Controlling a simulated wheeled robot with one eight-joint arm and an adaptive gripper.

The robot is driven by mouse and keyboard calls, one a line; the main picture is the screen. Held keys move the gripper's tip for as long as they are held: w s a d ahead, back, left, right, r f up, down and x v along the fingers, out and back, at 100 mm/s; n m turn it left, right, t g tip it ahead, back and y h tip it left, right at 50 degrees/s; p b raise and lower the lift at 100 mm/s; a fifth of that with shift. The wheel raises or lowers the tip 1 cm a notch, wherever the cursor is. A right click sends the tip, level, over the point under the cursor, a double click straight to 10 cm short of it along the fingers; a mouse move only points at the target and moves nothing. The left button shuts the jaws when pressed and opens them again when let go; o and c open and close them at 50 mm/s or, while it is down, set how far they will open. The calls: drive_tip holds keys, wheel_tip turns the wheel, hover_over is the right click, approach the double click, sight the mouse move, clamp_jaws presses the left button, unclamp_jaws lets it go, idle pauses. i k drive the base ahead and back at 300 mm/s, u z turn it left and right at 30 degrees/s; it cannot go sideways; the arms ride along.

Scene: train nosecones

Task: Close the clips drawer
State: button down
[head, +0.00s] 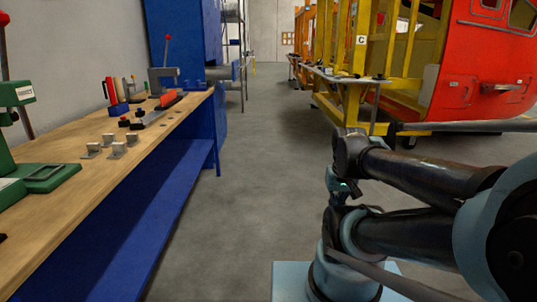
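I cannot make out a drawer of clips in the head view. Several small grey metal pieces (112,147), which may be clips, stand on the wooden top of the workbench (70,211) at the left. My arm is folded at the lower right, away from the bench. The arm's end (341,186) seems to hang just above my base, partly hidden by my own links. Its fingers cannot be made out, so I cannot see whether my gripper is open or shut.
A green press (40,172) and a red-handled tool (165,78) stand on the bench. A blue cabinet (182,40) stands behind it. A yellow frame (350,105) and a red nosecone (470,60) are at the right. The grey floor (250,180) between is clear.

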sight(217, 73)
drive_tip(key=u, duration=0.05)
drive_tip(key=i, duration=2.2)
drive_tip(key=u, duration=0.4)
drive_tip(key=i, duration=1.8)
drive_tip(key=u, duration=0.25)
